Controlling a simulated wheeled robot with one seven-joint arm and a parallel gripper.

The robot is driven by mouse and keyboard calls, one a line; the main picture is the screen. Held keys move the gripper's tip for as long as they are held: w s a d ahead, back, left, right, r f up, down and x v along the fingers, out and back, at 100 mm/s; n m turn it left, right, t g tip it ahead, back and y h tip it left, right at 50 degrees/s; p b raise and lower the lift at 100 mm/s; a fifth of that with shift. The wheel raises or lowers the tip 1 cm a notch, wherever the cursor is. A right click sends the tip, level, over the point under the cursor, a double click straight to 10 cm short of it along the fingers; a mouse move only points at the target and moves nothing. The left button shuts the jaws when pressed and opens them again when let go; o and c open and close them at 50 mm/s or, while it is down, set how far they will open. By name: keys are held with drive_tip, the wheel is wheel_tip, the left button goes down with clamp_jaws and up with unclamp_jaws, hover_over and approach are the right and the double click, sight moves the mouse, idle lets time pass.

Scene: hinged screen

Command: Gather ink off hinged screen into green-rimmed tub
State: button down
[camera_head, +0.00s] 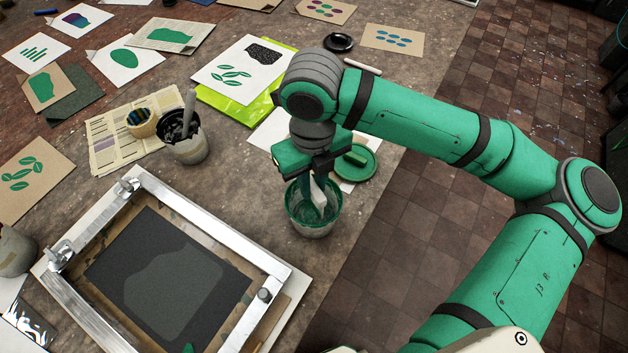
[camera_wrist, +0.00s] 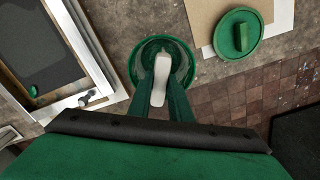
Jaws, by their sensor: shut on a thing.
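The hinged screen (camera_head: 258,256) has a pale metal frame and dark mesh with a lighter grey shape; it appears to lie flat at lower left. A small green ink blob (camera_head: 188,347) sits near its front edge, and the ink shows in the wrist view (camera_wrist: 33,91). The green-rimmed tub (camera_head: 314,229) stands right of the screen; its rim circles my gripper in the wrist view (camera_wrist: 135,65). My gripper (camera_head: 318,182) points down over the tub, shut on a pale spatula-like tool (camera_wrist: 161,76). The tool's lower end is at the tub's mouth; how deep is unclear.
A green lid (camera_head: 362,164) with a block handle lies behind the tub on paper. A dark ink pot (camera_head: 190,148) with a stick stands behind the screen. Prints and cards cover the far table. The table's right edge (camera_head: 372,222) is close to the tub.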

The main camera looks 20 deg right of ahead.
drive_tip(key=shift+s+a, duration=0.2)
drive_tip(key=shift+a, duration=1.25)
drive_tip(key=shift+d, duration=0.35)
idle(0.6)
wheel_tip(320, 180, up, 7)
idle(0.8)
idle(0.4)
drive_tip(key=shift+w, duration=0.1)
idle(0.3)
